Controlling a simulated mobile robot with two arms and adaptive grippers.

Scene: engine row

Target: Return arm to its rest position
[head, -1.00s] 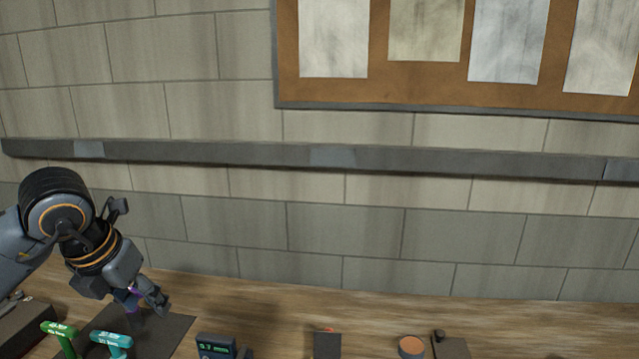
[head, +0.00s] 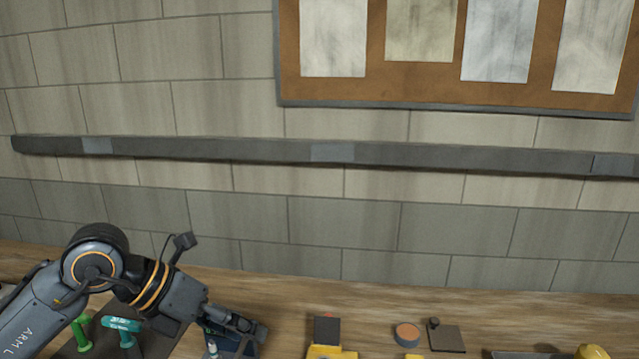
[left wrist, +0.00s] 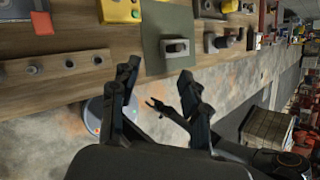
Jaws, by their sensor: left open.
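My left arm comes in from the left in the head view, and its gripper (head: 248,330) hangs over the wooden bench, pointing right and slightly down. In the left wrist view the two fingers of the left gripper (left wrist: 158,92) stand apart with nothing between them. Past the fingers, the bench edge and the mottled floor show. My right gripper is not visible in the head view.
The wooden bench (head: 290,290) runs along a block wall. Green (head: 82,333) and teal (head: 122,326) T-handled tools stand by the left arm. An orange-topped round item (head: 407,331) and a dark plate (head: 446,338) lie to the right. A grey mat (left wrist: 165,35) shows in the wrist view.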

